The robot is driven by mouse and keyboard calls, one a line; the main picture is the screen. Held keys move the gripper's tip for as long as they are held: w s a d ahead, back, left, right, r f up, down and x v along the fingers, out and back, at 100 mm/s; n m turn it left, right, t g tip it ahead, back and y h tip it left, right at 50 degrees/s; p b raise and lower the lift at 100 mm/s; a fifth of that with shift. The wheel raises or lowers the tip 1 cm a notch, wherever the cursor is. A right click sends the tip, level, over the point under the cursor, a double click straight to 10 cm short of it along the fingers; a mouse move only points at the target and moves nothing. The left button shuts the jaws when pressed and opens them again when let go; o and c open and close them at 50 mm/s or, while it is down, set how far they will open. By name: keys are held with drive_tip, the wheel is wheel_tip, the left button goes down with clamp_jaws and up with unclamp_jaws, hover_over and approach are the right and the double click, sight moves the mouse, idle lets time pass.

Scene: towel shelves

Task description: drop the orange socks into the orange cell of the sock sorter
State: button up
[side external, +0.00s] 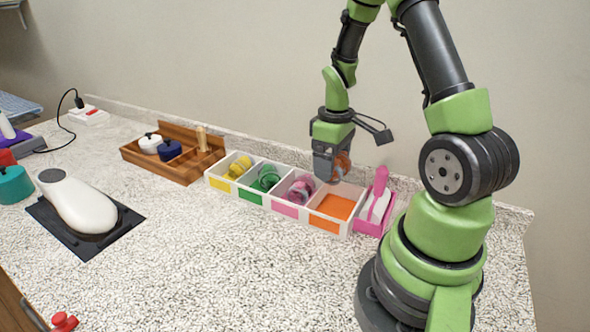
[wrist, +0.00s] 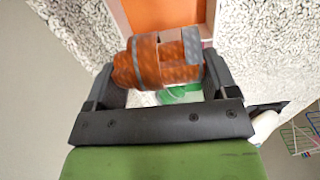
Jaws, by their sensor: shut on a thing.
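The orange socks (wrist: 160,64), rolled up with grey-blue bands, are held between the two fingers of my gripper (wrist: 165,75) in the wrist view. In the side view my gripper (side external: 330,170) hangs above the sock sorter (side external: 345,232), and the orange socks (side external: 342,165) show at its right side. The orange cell (side external: 335,206) is the rightmost one and its orange floor is bare. It also shows at the top of the wrist view (wrist: 165,14). The other cells hold yellow socks (side external: 239,167), green socks (side external: 266,179) and pink-grey socks (side external: 300,190).
A pink holder (side external: 366,227) with a pink-handled brush stands right beside the sorter. A wooden tray (side external: 185,175) with small pots is at the left. A white device (side external: 80,205) sits on a dark mat. The speckled counter in front is clear.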

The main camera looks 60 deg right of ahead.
sight(339, 156)
drive_tip(key=shift+s+d, duration=0.4)
drive_tip(key=shift+s+d+f, duration=0.1)
drive_tip(key=shift+f, duration=2.9)
drive_tip(key=o, duration=0.8)
drive_tip(key=shift+r, duration=4.95)
